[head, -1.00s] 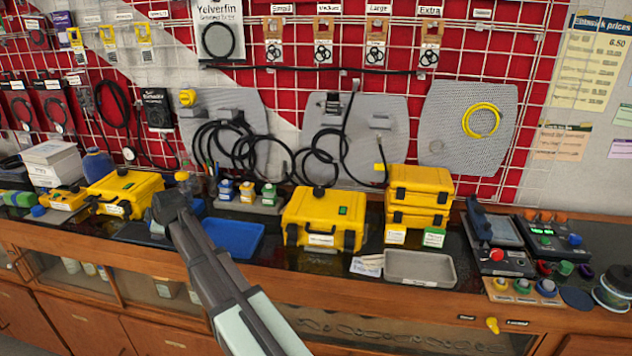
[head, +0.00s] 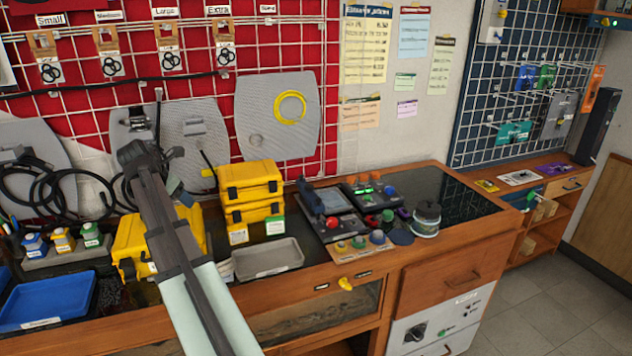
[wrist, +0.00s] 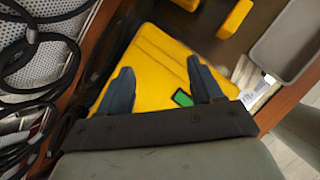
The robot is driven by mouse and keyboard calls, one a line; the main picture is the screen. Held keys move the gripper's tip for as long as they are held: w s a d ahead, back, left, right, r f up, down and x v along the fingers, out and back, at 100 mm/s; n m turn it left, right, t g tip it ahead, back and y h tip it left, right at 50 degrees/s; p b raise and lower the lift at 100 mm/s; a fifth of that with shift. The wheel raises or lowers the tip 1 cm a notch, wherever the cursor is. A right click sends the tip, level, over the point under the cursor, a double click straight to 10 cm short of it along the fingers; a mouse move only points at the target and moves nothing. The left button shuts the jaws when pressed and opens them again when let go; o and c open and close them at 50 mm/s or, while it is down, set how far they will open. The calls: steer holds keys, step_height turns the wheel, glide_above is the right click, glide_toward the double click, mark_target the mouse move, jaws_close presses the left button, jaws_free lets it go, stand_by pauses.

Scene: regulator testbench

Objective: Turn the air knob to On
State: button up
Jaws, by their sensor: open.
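My gripper (head: 136,152) is up and to the left of both knobs, over the bench. In the wrist view my gripper (wrist: 159,64) is open and empty, its two fingers apart above a yellow case with a green label. Neither knob shows in the wrist view.
The yellow case (wrist: 150,60) lies under my gripper. A grey tray (head: 268,259), stacked yellow cases (head: 250,190) and control boxes with coloured knobs stand along the bench. Black hoses hang at the left. The space before the bench front at the right is clear.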

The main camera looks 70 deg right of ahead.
steer(key=s+d+m+g+y, duration=0.1)
steer(key=s+d+g, duration=0.2)
steer(key=s+d, duration=0.5)
steer(key=s+d+m+g, duration=0.1)
steer(key=s+d+g, duration=0.1)
steer(key=s+d, duration=0.6)
steer(key=m+y, duration=0.5)
steer(key=m, duration=0.9)
glide_toward(390, 187)
steer(key=shift+g, duration=0.3)
steer(key=x, duration=0.8)
steer(key=shift+w+a+f, duration=0.1)
steer(key=shift+w+f, duration=0.05)
steer(key=shift+f, duration=0.15)
steer(key=shift+c, duration=0.4)
steer(key=c, duration=1)
